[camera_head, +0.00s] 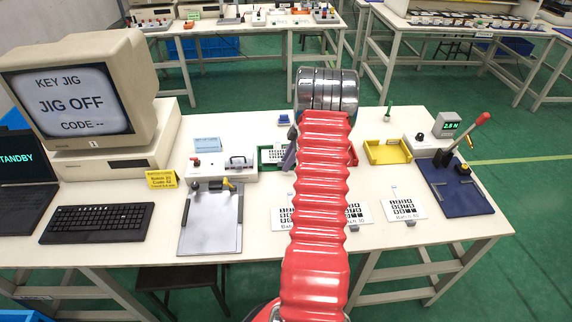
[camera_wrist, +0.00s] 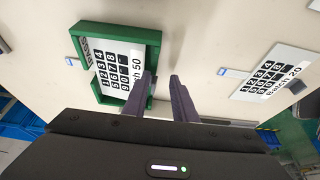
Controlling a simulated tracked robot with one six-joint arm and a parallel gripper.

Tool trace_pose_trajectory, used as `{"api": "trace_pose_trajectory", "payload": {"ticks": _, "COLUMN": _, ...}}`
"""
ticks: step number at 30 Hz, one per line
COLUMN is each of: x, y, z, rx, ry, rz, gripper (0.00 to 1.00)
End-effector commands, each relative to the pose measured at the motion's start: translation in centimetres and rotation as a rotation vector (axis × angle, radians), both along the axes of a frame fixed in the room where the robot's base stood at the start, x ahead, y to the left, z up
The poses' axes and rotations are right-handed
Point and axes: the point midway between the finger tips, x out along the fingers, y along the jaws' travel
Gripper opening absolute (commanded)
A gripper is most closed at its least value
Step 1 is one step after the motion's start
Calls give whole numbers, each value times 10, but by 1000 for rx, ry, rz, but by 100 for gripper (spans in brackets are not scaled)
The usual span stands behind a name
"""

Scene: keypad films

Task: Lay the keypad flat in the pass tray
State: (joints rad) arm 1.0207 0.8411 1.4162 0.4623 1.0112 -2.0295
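The green pass tray (camera_wrist: 118,33), marked PASS, shows at the upper left of the wrist view. A white keypad (camera_wrist: 118,68) printed "Batch 50" lies inside its walls and looks flat. In the head view the tray (camera_head: 265,163) and the keypad (camera_head: 275,151) sit left of my red arm. My gripper (camera_wrist: 162,78) is open, its two dark purple fingers apart with only bare table between the tips. The left finger covers part of the tray's right side and the keypad's edge. In the head view one finger (camera_head: 289,157) shows beside the tray.
Another keypad, "Batch 20" (camera_wrist: 276,72), lies on the table; more keypads (camera_head: 404,204) lie near the front. A yellow tray (camera_head: 388,153) and a blue lever press (camera_head: 458,190) stand at right. A clamp fixture (camera_head: 222,168) stands at left. My arm hides the middle.

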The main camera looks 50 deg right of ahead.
Motion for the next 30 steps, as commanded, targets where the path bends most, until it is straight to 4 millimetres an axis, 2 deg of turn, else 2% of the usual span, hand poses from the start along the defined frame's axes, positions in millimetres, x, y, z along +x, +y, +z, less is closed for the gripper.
{"api": "trace_pose_trajectory", "payload": {"ticks": 18, "x": -30, "y": -28, "z": 96, "rx": -3, "ry": 0, "rz": -2, "gripper": 25}}
{"api": "trace_pose_trajectory", "payload": {"ticks": 23, "x": -34, "y": -31, "z": 107, "rx": -1, "ry": 0, "rz": -1, "gripper": 25}}
{"api": "trace_pose_trajectory", "payload": {"ticks": 30, "x": -35, "y": -32, "z": 109, "rx": 0, "ry": 1, "rz": -1, "gripper": 25}}
